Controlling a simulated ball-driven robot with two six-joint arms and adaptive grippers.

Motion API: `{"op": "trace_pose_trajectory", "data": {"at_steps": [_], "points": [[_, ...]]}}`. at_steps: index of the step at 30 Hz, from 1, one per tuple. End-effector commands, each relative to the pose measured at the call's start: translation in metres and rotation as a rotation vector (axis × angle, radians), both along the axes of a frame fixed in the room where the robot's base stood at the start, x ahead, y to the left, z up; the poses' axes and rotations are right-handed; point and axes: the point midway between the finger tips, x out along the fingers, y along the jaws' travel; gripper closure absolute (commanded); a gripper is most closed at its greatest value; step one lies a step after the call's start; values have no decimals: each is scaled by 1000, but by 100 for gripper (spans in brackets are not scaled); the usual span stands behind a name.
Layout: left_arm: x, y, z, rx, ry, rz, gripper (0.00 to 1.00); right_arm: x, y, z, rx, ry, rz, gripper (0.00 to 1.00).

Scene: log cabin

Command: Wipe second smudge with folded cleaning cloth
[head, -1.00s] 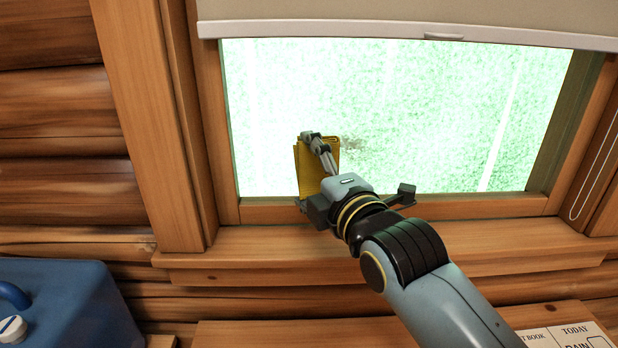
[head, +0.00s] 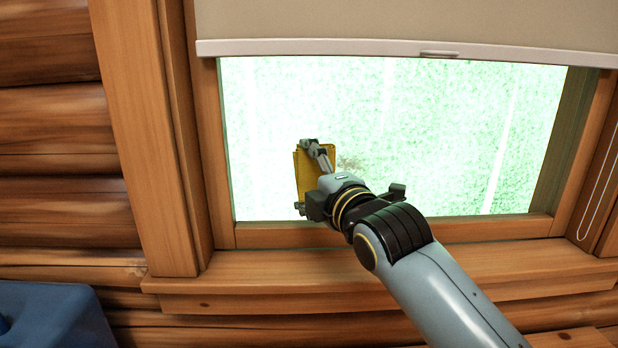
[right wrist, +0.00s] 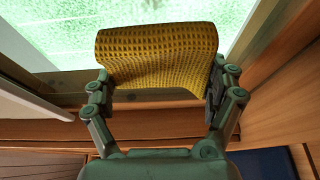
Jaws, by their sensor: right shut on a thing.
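The folded cleaning cloth (head: 306,178) is yellow and sits upright in front of the lower left part of the window pane (head: 420,120). My right gripper (head: 311,176) is shut on it. In the right wrist view the cloth (right wrist: 157,55) spans between the two fingers of my right gripper (right wrist: 160,90), with a waffle-like weave. A faint grey-brown smudge (head: 349,163) shows on the pane just right of the cloth. I cannot tell whether the cloth touches the glass. My left gripper is not in view.
A pale blind (head: 400,25) with a white bottom bar covers the top of the window. A wooden sill (head: 250,270) runs below, and log walls (head: 50,120) stand at the left. A blue container (head: 55,315) is at the lower left. A blind cord (head: 600,185) hangs at the right.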

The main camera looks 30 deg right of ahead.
Motion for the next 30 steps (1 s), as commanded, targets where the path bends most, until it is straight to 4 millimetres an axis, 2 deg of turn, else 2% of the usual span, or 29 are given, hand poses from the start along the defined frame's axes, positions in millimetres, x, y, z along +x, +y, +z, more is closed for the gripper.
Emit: {"op": "trace_pose_trajectory", "data": {"at_steps": [30], "points": [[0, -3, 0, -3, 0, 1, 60, 14, -7, 0, -1, 0, 0, 41]]}}
